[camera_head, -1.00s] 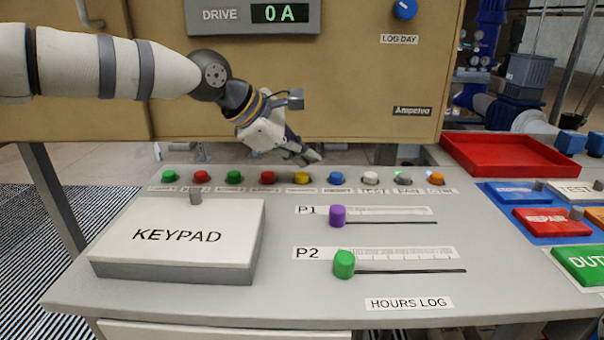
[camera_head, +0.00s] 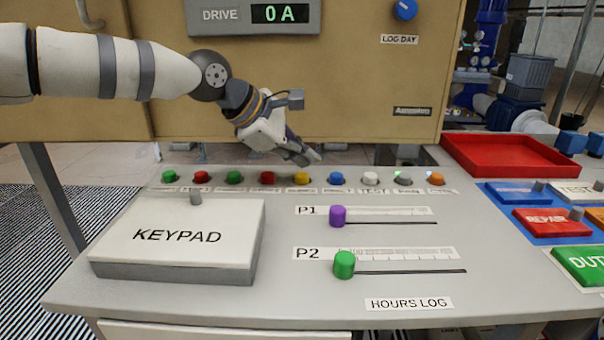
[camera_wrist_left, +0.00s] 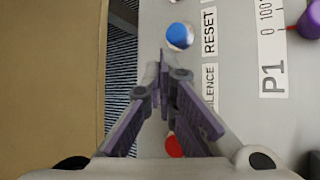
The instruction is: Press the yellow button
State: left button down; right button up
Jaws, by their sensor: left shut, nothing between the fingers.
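The yellow button (camera_head: 302,178) is in the middle of the row of buttons along the back of the grey console. My left gripper (camera_head: 310,158) is shut and empty, with its fingertips just behind and above the yellow button in the head view. I cannot tell whether they touch anything. In the left wrist view the shut fingers (camera_wrist_left: 164,68) lie between the blue button (camera_wrist_left: 180,36) and the red button (camera_wrist_left: 174,146). The yellow button is hidden behind the fingers there. My right gripper is not in view.
The red button (camera_head: 267,178) and blue button (camera_head: 336,178) flank the yellow one closely. The keypad box (camera_head: 178,238) and the purple (camera_head: 338,216) and green (camera_head: 344,264) slider knobs stand nearer the front. A red tray (camera_head: 512,156) is at the back right.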

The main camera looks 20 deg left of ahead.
aim_at(304, 176)
pick_arm(q)
jog(key=shift+f, duration=0.1)
jog(key=shift+f, duration=0.35)
jog(key=shift+f, duration=0.5)
dwell(0.8)
jog(key=shift+r, duration=0.9)
jog(key=shift+r+p, duration=0.4)
jog(key=shift+r, duration=2.15)
